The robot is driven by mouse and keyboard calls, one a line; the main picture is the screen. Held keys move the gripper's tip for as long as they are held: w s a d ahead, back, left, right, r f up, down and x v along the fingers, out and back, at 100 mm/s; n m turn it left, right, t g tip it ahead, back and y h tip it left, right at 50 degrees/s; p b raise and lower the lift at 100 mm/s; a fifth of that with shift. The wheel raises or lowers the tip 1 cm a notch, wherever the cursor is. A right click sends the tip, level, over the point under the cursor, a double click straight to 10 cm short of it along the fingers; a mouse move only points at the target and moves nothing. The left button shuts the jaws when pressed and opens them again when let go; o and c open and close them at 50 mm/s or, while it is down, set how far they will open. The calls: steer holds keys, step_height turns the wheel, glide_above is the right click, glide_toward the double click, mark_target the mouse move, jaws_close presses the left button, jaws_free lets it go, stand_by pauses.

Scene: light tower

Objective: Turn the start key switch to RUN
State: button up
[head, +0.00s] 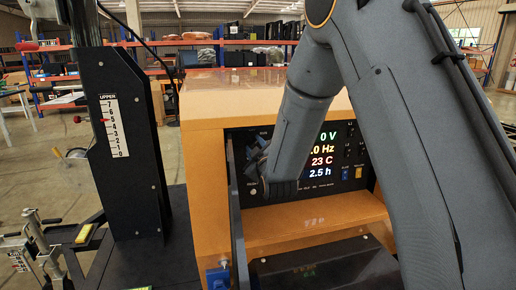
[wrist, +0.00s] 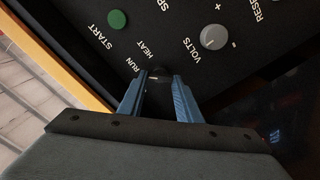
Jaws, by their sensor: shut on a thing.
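The start key switch (wrist: 158,74) is a small dark knob on the black control panel, with the words RUN and HEAT printed beside it in the wrist view. My gripper (wrist: 158,88) is shut on it, one blue-grey finger on each side. A small light mark shows on the switch, but I cannot tell exactly which position it points to. In the head view my gripper (head: 257,168) is at the left part of the panel, and the switch is hidden behind it.
A green START button (wrist: 117,19) and a grey VOLTS knob (wrist: 214,37) are close to the switch. The lit display (head: 322,149) reads 0 V and 23 C. An open dark door edge (head: 238,215) stands just left of my gripper. A black tower post (head: 118,140) is further left.

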steer(key=shift+w+d, duration=0.1)
stand_by(0.3)
steer(key=o, duration=1)
steer(key=shift+o, duration=0.2)
steer(key=s+d+b, duration=0.1)
steer(key=s+b, duration=0.1)
steer(key=s, duration=0.5)
steer(key=shift+s+d, duration=0.25)
steer(key=shift+s, duration=0.1)
steer(key=shift+f, duration=0.1)
